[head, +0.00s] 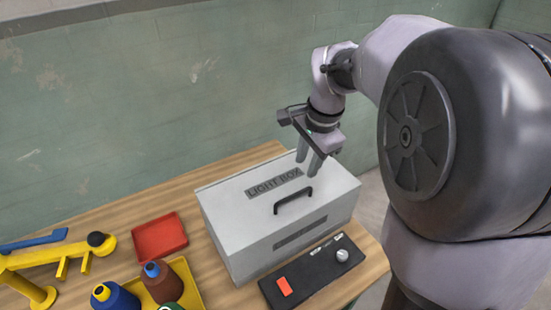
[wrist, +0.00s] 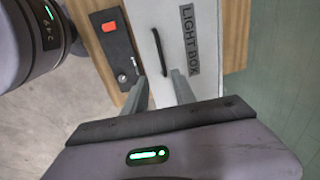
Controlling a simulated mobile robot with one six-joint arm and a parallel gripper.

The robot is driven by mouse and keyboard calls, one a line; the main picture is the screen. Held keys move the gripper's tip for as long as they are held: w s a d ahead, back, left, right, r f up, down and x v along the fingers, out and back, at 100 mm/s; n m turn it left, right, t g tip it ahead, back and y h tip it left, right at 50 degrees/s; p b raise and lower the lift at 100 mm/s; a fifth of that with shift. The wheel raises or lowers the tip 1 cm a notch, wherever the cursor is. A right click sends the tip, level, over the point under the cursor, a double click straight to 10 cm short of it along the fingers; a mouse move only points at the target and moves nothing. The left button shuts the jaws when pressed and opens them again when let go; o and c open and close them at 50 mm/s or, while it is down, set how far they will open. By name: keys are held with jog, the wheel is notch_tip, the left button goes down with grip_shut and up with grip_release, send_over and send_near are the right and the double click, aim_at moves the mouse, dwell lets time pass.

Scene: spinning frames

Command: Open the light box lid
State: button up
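The light box (head: 236,227) is a grey box on the wooden table, with its lid (head: 235,198) lying closed on top. The lid bears a "LIGHT BOX" label (head: 274,184) and a black bar handle (head: 293,201) near its front edge. In the wrist view the handle (wrist: 160,53) lies beyond the fingertips, and the label (wrist: 188,40) is to its right. My gripper (head: 307,164) is above the right part of the lid, with its fingers pointing down. Its two fingers (wrist: 158,82) are apart with nothing between them. The handle is not between the fingers.
In front of the box lies a black control panel (head: 311,272) with a red switch (head: 284,287) and a knob (head: 342,255). To the left are a red tray (head: 159,237), a yellow tray (head: 187,285) with spools, and a yellow arm-like tool (head: 40,262). A green wall (head: 150,100) stands behind.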

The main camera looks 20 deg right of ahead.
aim_at(297, 195)
jog(key=w+f+b, duration=0.1)
jog(key=f, duration=0.3)
jog(key=w+f+b, duration=0.1)
jog(key=f, duration=0.3)
jog(key=w+f+b, duration=0.1)
jog(key=f, duration=0.4)
jog(key=shift+a, duration=0.25)
jog(key=shift+c, duration=0.2)
grip_shut()
jog(key=shift+r, duration=0.1)
